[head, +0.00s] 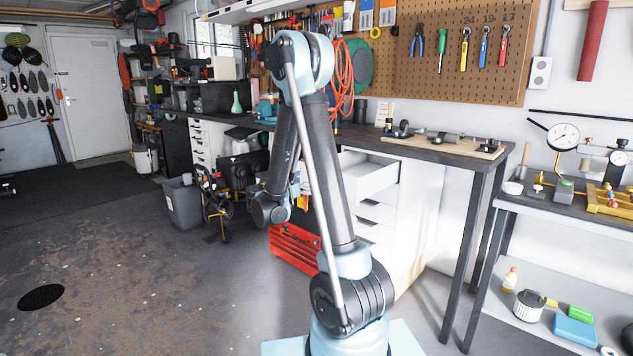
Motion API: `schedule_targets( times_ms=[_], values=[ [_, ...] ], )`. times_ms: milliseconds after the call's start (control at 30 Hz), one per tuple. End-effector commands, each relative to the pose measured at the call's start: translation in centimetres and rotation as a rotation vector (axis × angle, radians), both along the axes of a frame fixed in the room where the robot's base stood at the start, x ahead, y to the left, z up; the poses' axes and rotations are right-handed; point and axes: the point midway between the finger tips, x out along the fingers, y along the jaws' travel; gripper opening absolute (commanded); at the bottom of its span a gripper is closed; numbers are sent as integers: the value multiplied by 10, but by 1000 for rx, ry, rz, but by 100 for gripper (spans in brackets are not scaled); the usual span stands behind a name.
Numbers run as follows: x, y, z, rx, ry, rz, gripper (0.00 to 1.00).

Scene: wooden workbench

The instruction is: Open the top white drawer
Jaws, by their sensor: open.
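The top white drawer (373,187) is in the white cabinet (412,205) under the workbench, right of my arm in the head view. It stands pulled out, with part of its inside showing. My arm rises in front of the cabinet, and its forearm folds back down to a wrist left of the drawer. My gripper is hidden behind my own arm link, so I cannot see its fingers or whether they touch the drawer. Lower drawers (372,230) with dark handles are below and look closed.
The dark workbench top (430,150) overhangs the cabinet. A red toolbox (293,250) stands on the floor close to my arm. A grey bin (183,203) and a wheeled machine (217,205) are to the left.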

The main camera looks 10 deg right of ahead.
Motion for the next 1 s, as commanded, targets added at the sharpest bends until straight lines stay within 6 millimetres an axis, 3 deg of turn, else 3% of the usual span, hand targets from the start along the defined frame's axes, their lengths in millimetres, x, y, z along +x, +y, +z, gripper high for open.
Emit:
schedule_targets(
  times_ms=[200, 400, 833, 1000],
  values=[
    [-17, 27, 0, 0, 0, 4, 100],
    [-26, 40, 0, -1, 1, 2, 100],
    [-29, 42, 0, 1, 1, 0, 100],
    [-35, 32, 1, 55, -12, -12, 100]
  ],
)
